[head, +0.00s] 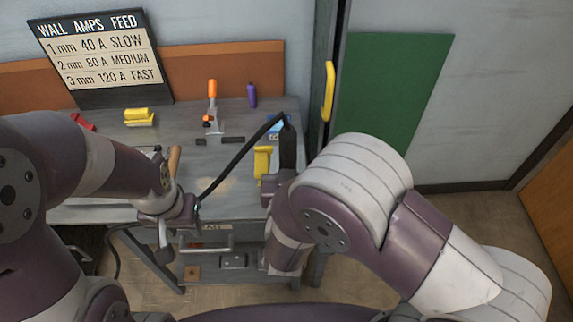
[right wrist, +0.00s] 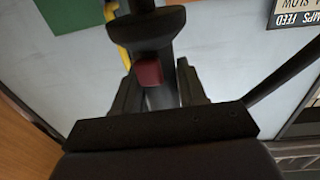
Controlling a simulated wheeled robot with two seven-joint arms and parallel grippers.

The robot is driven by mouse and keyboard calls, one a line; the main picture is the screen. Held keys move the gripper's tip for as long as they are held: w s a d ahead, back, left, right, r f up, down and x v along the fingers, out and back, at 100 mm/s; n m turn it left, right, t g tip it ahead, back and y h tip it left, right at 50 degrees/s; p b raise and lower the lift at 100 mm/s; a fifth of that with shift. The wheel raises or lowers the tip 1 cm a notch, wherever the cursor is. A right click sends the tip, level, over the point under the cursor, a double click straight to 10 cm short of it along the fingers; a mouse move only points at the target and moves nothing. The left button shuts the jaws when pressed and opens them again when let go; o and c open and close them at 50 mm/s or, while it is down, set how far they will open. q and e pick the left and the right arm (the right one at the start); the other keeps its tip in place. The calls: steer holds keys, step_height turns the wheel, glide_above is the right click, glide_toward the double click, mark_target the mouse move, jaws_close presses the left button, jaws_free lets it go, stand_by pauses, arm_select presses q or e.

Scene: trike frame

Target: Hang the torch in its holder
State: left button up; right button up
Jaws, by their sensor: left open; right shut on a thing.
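The torch (right wrist: 160,22) is black with a red trigger (right wrist: 149,73) and stands between the fingers of my right gripper (right wrist: 158,88), which is shut on it. In the head view my right gripper (head: 286,160) is over the right end of the workbench, partly hidden by its own arm. A black cable (head: 238,158) runs from there down left towards my left gripper (head: 165,230), which is open at the bench's front edge. A yellow curved piece (head: 328,92) is on the dark upright behind the bench, apart from the torch. I cannot tell whether it is the holder.
On the workbench (head: 190,170) are a yellow block (head: 139,116), an orange-handled clamp (head: 212,100), a purple bottle (head: 252,95) and a yellow tool (head: 262,162) close to my right gripper. A green panel (head: 395,85) hangs right of the upright. The floor at right is clear.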

steer(key=shift+y, duration=0.5)
steer(key=a+f+b, duration=0.1)
steer(key=f+b, duration=0.1)
steer(key=a+f+b, duration=0.1)
steer(key=f+b, duration=0.1)
steer(key=shift+s+a, duration=0.15)
steer(key=shift+a, duration=0.25)
steer(key=w+b, duration=0.1)
steer(key=w, duration=0.6)
steer(key=shift+w+r, duration=0.15)
steer(key=shift+w, duration=0.2)
steer(key=shift+f+b, duration=0.45)
steer(key=shift+b, duration=0.05)
steer(key=o, duration=1.1)
steer(key=shift+o, duration=0.2)
steer(key=shift+s, duration=0.1)
steer(key=shift+f, duration=0.1)
